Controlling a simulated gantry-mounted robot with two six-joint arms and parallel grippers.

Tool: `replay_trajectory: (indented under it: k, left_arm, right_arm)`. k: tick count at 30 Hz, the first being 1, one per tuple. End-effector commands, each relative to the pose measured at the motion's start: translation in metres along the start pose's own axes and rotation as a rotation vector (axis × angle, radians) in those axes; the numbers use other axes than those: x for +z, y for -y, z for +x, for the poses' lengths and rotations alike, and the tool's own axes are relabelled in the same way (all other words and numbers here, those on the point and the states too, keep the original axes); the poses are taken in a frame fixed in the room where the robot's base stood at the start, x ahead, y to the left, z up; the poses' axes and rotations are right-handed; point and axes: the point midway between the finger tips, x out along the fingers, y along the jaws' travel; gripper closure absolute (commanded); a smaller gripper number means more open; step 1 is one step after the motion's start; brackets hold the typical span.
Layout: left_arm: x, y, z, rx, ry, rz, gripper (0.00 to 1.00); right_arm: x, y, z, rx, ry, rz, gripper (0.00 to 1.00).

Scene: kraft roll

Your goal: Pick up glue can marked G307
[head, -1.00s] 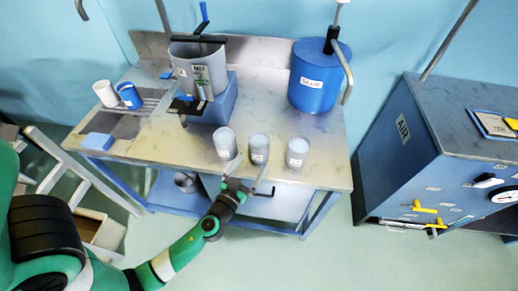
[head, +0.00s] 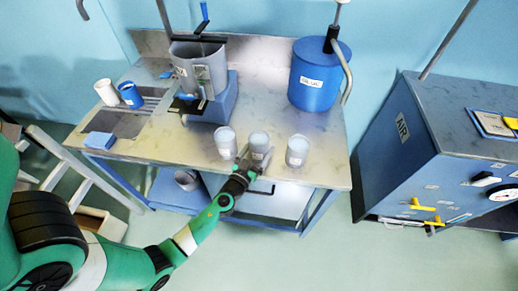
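Three grey cans with small white labels stand in a row near the front edge of the metal table: a left can (head: 225,140), a middle can (head: 259,141) and a right can (head: 297,150). The labels are too small to read, so I cannot tell which is G307. My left gripper (head: 256,158) is open at the middle can, with one finger on each side of its lower part. I cannot tell whether the fingers touch it. The left finger lies in the narrow gap beside the left can. My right gripper is not in view.
A mixing pot (head: 197,68) on a blue stand and a large blue glue drum (head: 315,85) stand behind the cans. White (head: 105,92) and blue (head: 130,95) cups and a blue block (head: 99,140) are at the left. The tabletop (head: 265,90) between pot and drum is clear.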

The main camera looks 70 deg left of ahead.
Motion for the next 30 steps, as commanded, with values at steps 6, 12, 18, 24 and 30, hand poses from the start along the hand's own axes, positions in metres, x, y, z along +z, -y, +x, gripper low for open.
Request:
replay_trajectory:
  k: [6, 12, 18, 24, 30]
  left_arm:
    - [0.000, 0.000, 0.000, 0.000, 0.000, 0.000, 0.65]
    - [0.000, 0.000, 0.000, 0.000, -0.001, 0.000, 1.00]
    - [-0.002, 0.000, 0.000, 0.000, -0.003, 0.000, 1.00]
    - [-0.004, 0.000, 0.000, 0.000, -0.003, 0.000, 1.00]
    - [-0.012, 0.000, 0.000, 0.000, -0.003, -0.002, 1.00]
  right_arm:
    - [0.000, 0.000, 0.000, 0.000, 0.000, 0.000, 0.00]
    - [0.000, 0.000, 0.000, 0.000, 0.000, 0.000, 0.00]
    - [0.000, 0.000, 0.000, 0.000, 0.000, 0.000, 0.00]
    - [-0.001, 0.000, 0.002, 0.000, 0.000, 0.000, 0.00]
    - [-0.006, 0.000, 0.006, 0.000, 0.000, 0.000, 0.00]
